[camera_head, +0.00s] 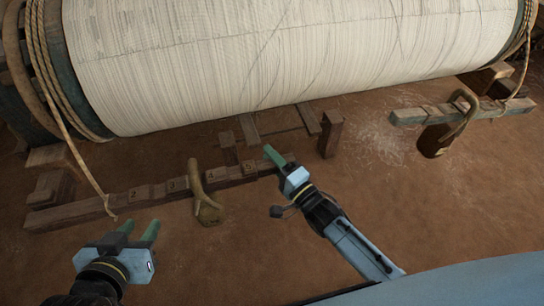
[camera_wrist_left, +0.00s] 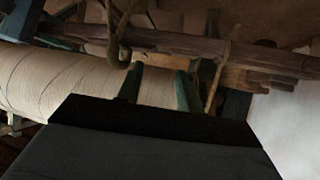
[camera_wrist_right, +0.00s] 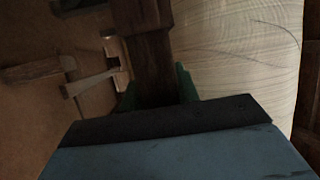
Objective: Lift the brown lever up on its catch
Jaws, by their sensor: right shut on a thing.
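A long brown wooden bar (camera_head: 90,212) with a row of numbered blocks lies low in front of the wound roller in the head view. My right gripper (camera_head: 275,157) is at the right end of this bar. In the right wrist view the gripper is shut on a dark brown wooden bar (camera_wrist_right: 152,60) between its green fingers. I take this to be the brown lever; its catch cannot be told apart clearly. My left gripper (camera_head: 138,230) is open and empty, just below the bar's left part. Its green fingers stand apart in the left wrist view (camera_wrist_left: 160,90).
A large roller wound with cream thread (camera_head: 300,50) fills the back. A rope (camera_head: 80,160) hangs from its left end. A curved tan hook piece (camera_head: 207,212) stands between my grippers. A short post (camera_head: 330,134) stands right of my right gripper.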

